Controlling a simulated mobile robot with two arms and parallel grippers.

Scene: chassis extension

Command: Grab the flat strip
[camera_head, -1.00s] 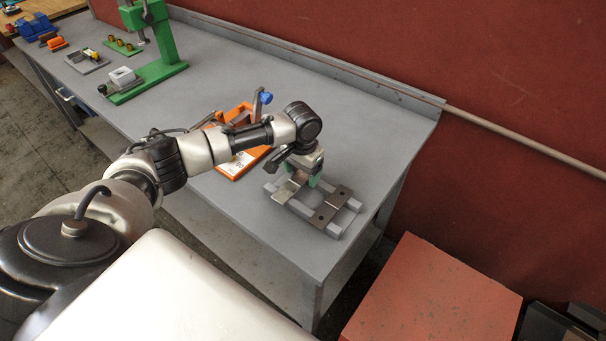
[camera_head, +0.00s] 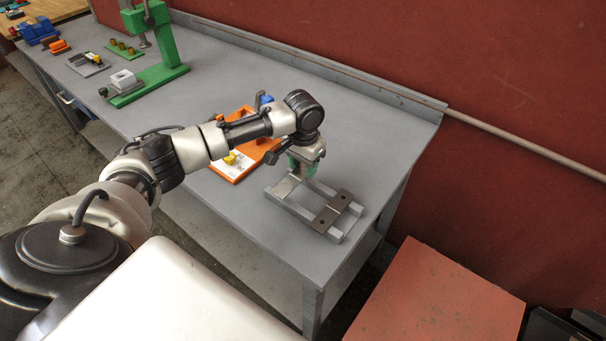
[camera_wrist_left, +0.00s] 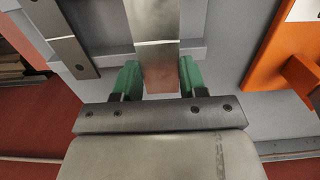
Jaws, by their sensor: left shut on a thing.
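A shiny flat metal strip (camera_head: 284,189) is at the rear end of the grey two-rail rack near the bench's right end. My left gripper (camera_head: 302,172) has green fingers and is shut on this strip. In the left wrist view, the strip (camera_wrist_left: 156,28) runs up from between the green fingers (camera_wrist_left: 160,78), in front of the rack. A second, darker flat strip (camera_head: 333,210) with holes lies across the rack (camera_head: 292,207) at its front end; it also shows in the left wrist view (camera_wrist_left: 62,38). I cannot tell how far the held strip is above the rails. My right gripper is out of view.
An orange tray (camera_head: 232,172) stands left of the rack, partly behind my left arm. A green press (camera_head: 160,50) and small parts are at the bench's far left. A red wall is behind. A red-topped block (camera_head: 435,300) stands right of the bench.

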